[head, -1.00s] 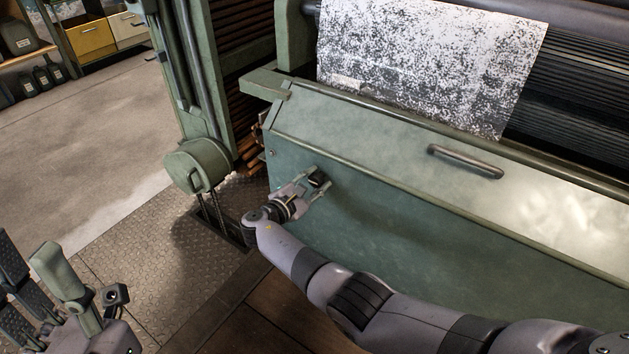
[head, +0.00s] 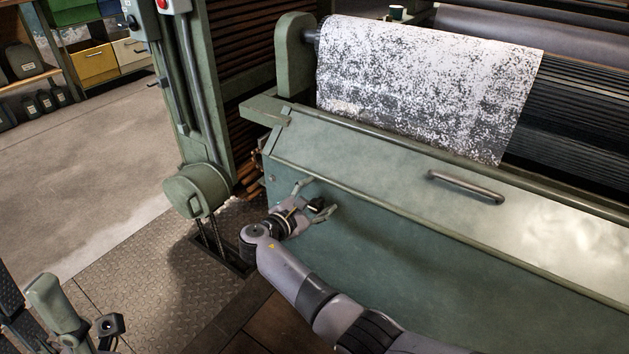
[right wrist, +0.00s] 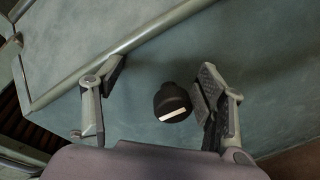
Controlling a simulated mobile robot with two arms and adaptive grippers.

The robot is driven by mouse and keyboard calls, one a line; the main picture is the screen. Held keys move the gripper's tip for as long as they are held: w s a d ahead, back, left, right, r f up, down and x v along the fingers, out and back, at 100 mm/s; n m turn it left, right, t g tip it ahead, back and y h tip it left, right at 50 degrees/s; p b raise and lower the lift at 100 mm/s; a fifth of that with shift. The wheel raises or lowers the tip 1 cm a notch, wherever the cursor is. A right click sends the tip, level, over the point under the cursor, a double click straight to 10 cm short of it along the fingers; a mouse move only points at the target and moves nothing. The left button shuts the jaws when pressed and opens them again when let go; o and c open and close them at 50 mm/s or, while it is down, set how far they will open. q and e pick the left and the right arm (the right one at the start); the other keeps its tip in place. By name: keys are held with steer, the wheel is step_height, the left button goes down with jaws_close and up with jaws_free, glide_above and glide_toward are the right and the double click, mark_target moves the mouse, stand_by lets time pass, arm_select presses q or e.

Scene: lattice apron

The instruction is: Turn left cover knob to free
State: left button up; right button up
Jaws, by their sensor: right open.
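The black cover knob (head: 317,205) sits on the left part of the machine's green front cover (head: 380,245). In the right wrist view the knob (right wrist: 172,103) shows a white mark that slopes slightly up to the right. My right gripper (head: 320,197) is open, with one finger on each side of the knob. In the right wrist view its right finger is nearer the knob than the left one, with gaps visible on both sides. My left gripper (head: 58,305) is partly in view at the bottom left, away from the cover; its jaw opening is unclear.
A metal handle (head: 466,187) is on the cover's sloping upper panel. A speckled sheet (head: 425,85) hangs over the roller above. A green machine column (head: 200,120) stands left of the cover. Open floor (head: 95,190) lies farther left.

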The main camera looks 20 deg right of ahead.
mark_target(314, 202)
steer(key=r, duration=0.6)
steer(key=shift+w+a+r, duration=0.2)
steer(key=shift+a, duration=0.1)
steer(key=shift+f, duration=0.1)
